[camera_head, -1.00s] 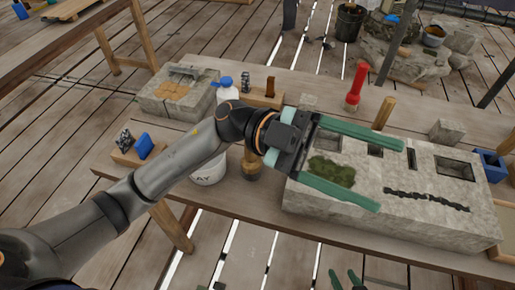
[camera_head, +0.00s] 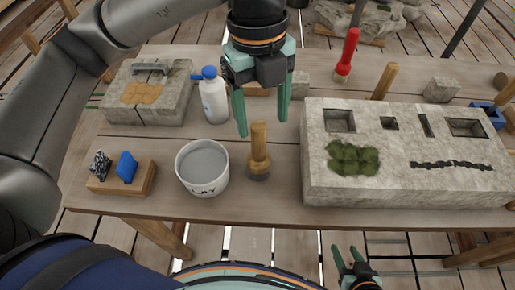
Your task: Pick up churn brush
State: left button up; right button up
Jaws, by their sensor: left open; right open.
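What looks like the churn brush (camera_head: 259,158) stands upright on the table, right of the white bucket. It has a pale wooden handle, a wider wooden body and a darker base. My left gripper (camera_head: 262,125) is open and points down, with one green finger on each side of the handle's top in the picture. I cannot tell whether the handle is between the fingers or below them; no contact shows. My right gripper (camera_head: 346,250) is open and empty in front of the table's front edge, at the bottom of the view.
A white bucket (camera_head: 202,172) stands close left of the brush, and a large stone block (camera_head: 395,185) stands to its right. A white bottle with a blue cap (camera_head: 213,100) is behind. A wooden holder (camera_head: 125,180) sits at left. Bare table lies between bucket and holder.

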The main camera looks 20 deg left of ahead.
aim_at(259, 146)
pick_arm(q)
jog(key=shift+w+a+r+n+t+y, duration=0.2)
jog(key=shift+w+a+y, duration=0.1)
jog(key=shift+a, duration=0.15)
jog(key=shift+w+a+r+n+t+y, duration=0.1)
jog(key=shift+w+a+t+y, duration=0.1)
jog(key=shift+w+a, duration=0.15)
notch_tip(259, 146, down, 7)
jog(key=shift+w+d+f, duration=0.1)
jog(key=shift+w+f, duration=0.05)
jog(key=shift+f, duration=1.2)
jog(key=shift+w+d+f, duration=0.1)
jog(key=shift+f, duration=1.25)
jog(key=shift+c, duration=0.3)
grip_shut()
